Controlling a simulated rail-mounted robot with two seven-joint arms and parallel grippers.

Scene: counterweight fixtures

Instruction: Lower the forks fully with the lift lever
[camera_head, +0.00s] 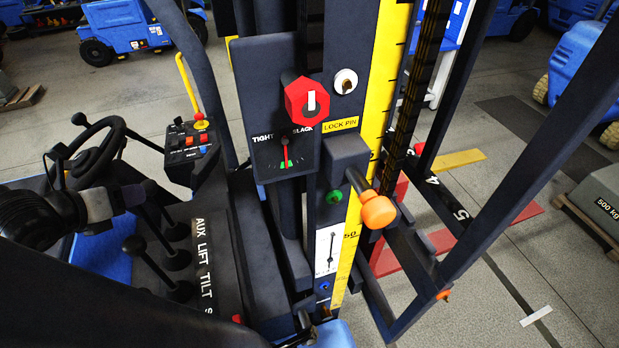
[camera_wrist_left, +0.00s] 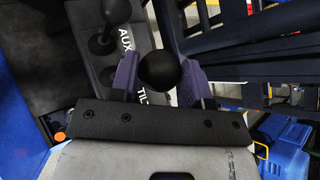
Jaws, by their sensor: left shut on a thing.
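My left gripper (camera_head: 128,197) reaches in from the left over the lever console. In the left wrist view its fingers (camera_wrist_left: 158,82) are closed around a black ball knob (camera_wrist_left: 160,70). The knob sits between the AUX and TILT labels and hides the one between, so it appears to be the lift lever. In the head view the LIFT label (camera_head: 203,250) is readable on the console. Other black-knobbed levers (camera_head: 135,245) stand beside it. The mast carries a yellow height scale (camera_head: 352,230). The forks are not clearly distinguishable. My right gripper is not in view.
A steering wheel (camera_head: 110,140) and a switch box (camera_head: 190,140) lie beyond my left arm. On the mast are a red knob (camera_head: 307,102), a TIGHT/SLACK gauge (camera_head: 286,155) with a near-vertical needle, and an orange-knobbed lock pin (camera_head: 378,212). A 500 kg weight (camera_head: 600,195) stands right.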

